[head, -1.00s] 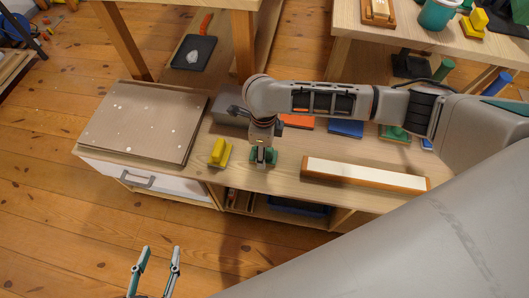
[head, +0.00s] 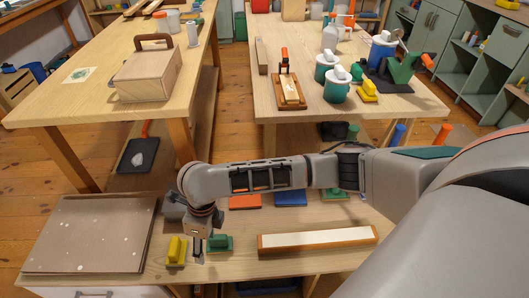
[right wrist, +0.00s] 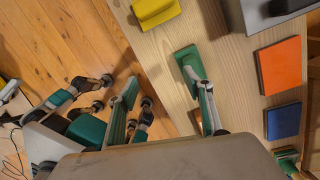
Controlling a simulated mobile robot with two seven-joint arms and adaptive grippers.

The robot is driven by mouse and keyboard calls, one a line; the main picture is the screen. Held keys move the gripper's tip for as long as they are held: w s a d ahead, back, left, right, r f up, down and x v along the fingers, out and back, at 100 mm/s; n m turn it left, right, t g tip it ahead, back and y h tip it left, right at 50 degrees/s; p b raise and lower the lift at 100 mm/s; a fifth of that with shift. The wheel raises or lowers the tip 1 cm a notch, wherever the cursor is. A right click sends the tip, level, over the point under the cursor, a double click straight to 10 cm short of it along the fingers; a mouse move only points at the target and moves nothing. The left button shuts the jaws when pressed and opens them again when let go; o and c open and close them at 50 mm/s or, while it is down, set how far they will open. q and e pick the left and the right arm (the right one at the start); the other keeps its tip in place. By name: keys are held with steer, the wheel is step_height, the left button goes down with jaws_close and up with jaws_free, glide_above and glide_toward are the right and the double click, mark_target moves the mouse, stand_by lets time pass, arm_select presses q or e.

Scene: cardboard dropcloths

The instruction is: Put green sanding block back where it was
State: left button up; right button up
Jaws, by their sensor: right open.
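The green sanding block (head: 219,244) rests on the low bench (head: 225,267), right of the yellow block. My right gripper (head: 204,246) points down at the block's left side in the head view. In the right wrist view my right gripper (right wrist: 165,85) has its fingers spread wide with a gap between them. The green block (right wrist: 188,57) shows there at the tip of the right-hand finger, partly hidden by it. I cannot tell whether they touch. My left gripper is not in view.
The yellow block (head: 176,250) stands close left of the gripper. A spotted board (head: 90,232) lies farther left. Behind are an orange pad (head: 245,202), a blue pad (head: 290,198) and another green piece (head: 335,194). A long white-topped strip (head: 316,239) lies to the right.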

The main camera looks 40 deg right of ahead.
steer(key=s+a+f+m+t+y, duration=0.1)
steer(key=s+a+m+t+y, duration=0.15)
steer(key=s+a+m, duration=0.55)
steer(key=s+a+f+m+t+y, duration=0.2)
steer(key=a+m+y, duration=0.2)
steer(key=m, duration=0.8)
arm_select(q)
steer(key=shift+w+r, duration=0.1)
arm_select(e)
steer(key=s+d+m+t+h, duration=0.2)
steer(key=s+d+m+t, duration=0.1)
steer(key=d+m, duration=0.6)
steer(key=s+d+r+m+t+h, duration=0.1)
steer(key=s+d+m+t+h, duration=0.2)
steer(key=d+m, duration=0.7)
steer(key=s+d, duration=0.1)
steer(key=s, duration=0.1)
steer(key=shift+s+d+r, duration=0.15)
steer(key=shift+s+d, duration=0.1)
steer(key=shift+s, duration=0.15)
